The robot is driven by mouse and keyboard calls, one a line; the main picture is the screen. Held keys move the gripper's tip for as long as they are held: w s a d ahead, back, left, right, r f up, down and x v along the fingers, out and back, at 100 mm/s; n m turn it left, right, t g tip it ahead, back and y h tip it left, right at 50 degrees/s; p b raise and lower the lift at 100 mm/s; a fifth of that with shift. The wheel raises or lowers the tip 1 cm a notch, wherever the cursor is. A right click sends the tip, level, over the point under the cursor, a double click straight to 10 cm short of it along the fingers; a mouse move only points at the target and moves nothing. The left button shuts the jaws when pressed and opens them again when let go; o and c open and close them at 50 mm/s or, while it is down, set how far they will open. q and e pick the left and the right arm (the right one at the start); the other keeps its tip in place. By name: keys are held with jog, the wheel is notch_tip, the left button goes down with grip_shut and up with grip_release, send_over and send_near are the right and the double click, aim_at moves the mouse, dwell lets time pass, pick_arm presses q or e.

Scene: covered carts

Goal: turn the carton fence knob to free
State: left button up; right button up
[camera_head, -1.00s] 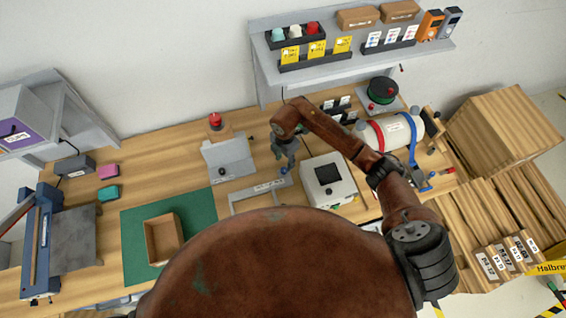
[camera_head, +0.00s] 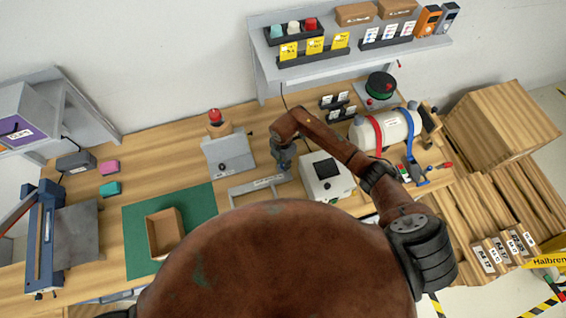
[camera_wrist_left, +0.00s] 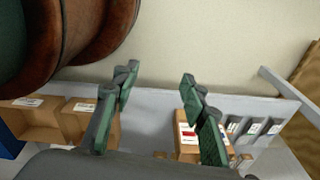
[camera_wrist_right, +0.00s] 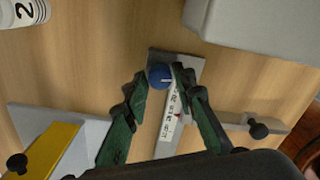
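The carton fence (camera_head: 262,184) is a grey frame with a white label strip, flat on the wooden bench in the head view. In the right wrist view, its knob (camera_wrist_right: 160,76) is round and blue with a short white line, at the end of the labelled grey plate (camera_wrist_right: 186,72). My right gripper (camera_wrist_right: 160,80) is open, its fingertips on either side of the knob. I cannot tell whether they touch it. In the head view, the right gripper (camera_head: 285,164) hides the knob. My left gripper (camera_wrist_left: 160,78) is open and empty in the left wrist view.
A white box device (camera_head: 328,180) stands just right of the fence, and a grey sloped fixture (camera_head: 230,154) behind it to the left. An open carton (camera_head: 164,233) sits on a green mat (camera_head: 200,205). A loaded shelf (camera_head: 350,58) is above the bench.

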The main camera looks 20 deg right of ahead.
jog(key=c, duration=0.3)
grip_shut()
pick_arm(q)
jog(key=shift+s, duration=0.55)
